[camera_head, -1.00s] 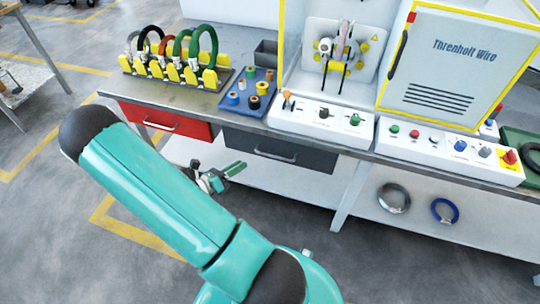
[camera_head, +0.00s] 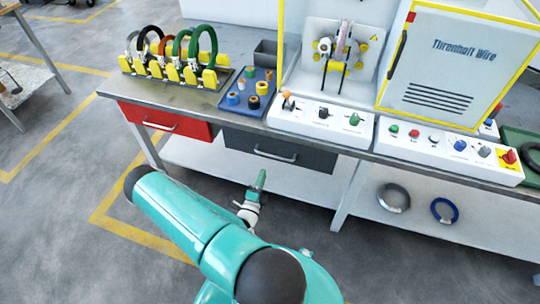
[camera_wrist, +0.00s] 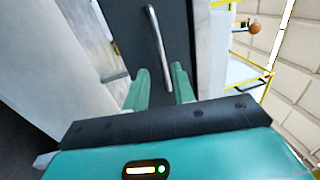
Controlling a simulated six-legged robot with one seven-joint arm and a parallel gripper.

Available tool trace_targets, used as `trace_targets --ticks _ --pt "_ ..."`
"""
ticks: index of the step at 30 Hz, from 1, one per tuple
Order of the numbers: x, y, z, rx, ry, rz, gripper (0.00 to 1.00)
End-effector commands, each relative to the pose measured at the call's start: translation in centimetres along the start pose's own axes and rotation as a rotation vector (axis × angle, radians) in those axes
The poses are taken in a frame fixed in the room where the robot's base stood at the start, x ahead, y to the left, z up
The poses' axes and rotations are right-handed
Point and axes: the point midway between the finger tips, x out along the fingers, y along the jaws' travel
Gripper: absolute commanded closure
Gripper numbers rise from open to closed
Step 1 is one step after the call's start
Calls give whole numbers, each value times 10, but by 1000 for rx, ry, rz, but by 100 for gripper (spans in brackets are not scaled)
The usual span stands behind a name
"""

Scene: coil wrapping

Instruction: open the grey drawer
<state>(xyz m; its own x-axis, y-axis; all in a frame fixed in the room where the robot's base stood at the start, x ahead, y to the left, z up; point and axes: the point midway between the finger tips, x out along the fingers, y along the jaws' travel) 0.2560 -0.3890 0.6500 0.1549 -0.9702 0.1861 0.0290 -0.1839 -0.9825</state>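The grey drawer (camera_head: 300,154) is under the workbench top, right of the red drawer, and looks shut. Its silver bar handle (camera_head: 275,155) runs along its front. In the wrist view the drawer front (camera_wrist: 178,20) is dark, and the handle (camera_wrist: 158,45) lies ahead, between the lines of the two fingers. My gripper (camera_wrist: 160,80) is open, its two green fingers apart with nothing between them. In the head view my gripper (camera_head: 260,182) is below and a little left of the handle, and its finger opening is too small to tell there.
A red drawer (camera_head: 165,120) is to the left. The lower shelf (camera_head: 200,160) and a bench leg (camera_head: 350,195) are beneath. A blue tray (camera_head: 247,95), coil rack (camera_head: 175,75) and control boxes (camera_head: 320,120) stand on the bench. Floor in front is clear.

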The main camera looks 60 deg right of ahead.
Motion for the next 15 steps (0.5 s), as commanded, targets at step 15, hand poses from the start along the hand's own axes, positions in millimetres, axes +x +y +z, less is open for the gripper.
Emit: trace_targets --ticks 15 --pt "94 -1 -1 2 3 -1 74"
